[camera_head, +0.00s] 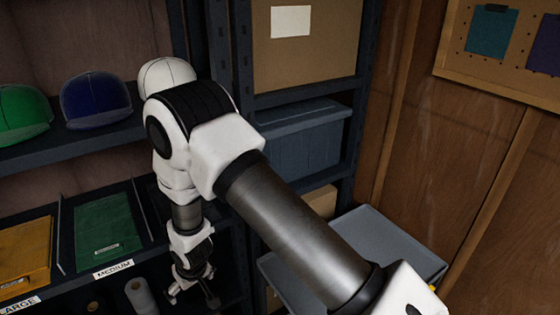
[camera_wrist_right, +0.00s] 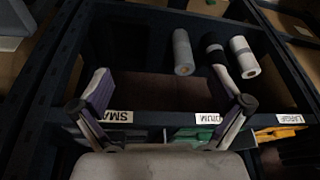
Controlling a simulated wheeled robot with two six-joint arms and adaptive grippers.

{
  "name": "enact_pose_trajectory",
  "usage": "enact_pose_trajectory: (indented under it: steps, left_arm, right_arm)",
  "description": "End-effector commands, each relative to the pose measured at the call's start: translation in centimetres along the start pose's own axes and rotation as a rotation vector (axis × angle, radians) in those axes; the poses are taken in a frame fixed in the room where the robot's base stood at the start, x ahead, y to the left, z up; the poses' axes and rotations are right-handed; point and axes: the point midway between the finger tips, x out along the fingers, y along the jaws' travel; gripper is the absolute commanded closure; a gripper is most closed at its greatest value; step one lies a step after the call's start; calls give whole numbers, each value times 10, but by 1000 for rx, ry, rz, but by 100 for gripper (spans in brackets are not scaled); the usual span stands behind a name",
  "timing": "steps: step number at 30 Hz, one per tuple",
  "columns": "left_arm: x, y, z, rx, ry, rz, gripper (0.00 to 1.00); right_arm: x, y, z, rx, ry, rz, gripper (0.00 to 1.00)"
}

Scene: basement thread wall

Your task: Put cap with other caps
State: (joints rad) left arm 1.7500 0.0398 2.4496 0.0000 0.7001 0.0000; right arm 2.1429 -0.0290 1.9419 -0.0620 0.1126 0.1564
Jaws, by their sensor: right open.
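Three caps sit in a row on the upper shelf in the head view: a green cap (camera_head: 22,112), a dark blue cap (camera_head: 93,98) and a white cap (camera_head: 165,74). My arm partly hides the white cap. My right gripper (camera_head: 194,290) points down, low in front of the shelving, below and right of the MEDIUM label. In the right wrist view the right gripper (camera_wrist_right: 164,88) has its fingers wide apart, with nothing between them. No cap shows in the right wrist view. My left gripper is not in view.
Rolls (camera_wrist_right: 183,52) lie on a lower shelf. A cardboard box (camera_head: 305,50), a blue-grey bin (camera_head: 303,140) and a grey tray (camera_head: 405,243) are to the right.

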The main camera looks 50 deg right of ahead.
Motion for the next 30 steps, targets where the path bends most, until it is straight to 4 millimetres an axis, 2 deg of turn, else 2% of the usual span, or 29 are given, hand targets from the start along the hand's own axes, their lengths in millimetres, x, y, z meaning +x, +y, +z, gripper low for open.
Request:
enact_pose_trajectory:
  steps: [1,2,3,6,9,12,18,20,23,30]
  left_arm:
    - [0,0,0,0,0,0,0]
    - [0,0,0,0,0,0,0]
    - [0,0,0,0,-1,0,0]
    - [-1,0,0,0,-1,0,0]
    - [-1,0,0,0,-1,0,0]
    - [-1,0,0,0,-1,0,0]
    - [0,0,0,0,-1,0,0]
    - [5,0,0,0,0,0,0]
    - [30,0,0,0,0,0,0]
    - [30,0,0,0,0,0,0]
  right_arm:
    - [22,7,62,-1,-73,-2,0]
    - [30,11,97,-2,-107,-3,0]
    - [37,16,142,-5,-151,-4,0]
    - [34,26,236,-14,-244,1,0]
    - [21,32,291,-21,-299,6,0]
    - [15,34,310,-26,-317,9,0]
    - [15,34,310,-27,-314,9,0]
    - [20,34,311,-27,-314,9,0]
    - [44,34,319,-26,-314,9,0]
    - [44,34,319,-26,-314,9,0]
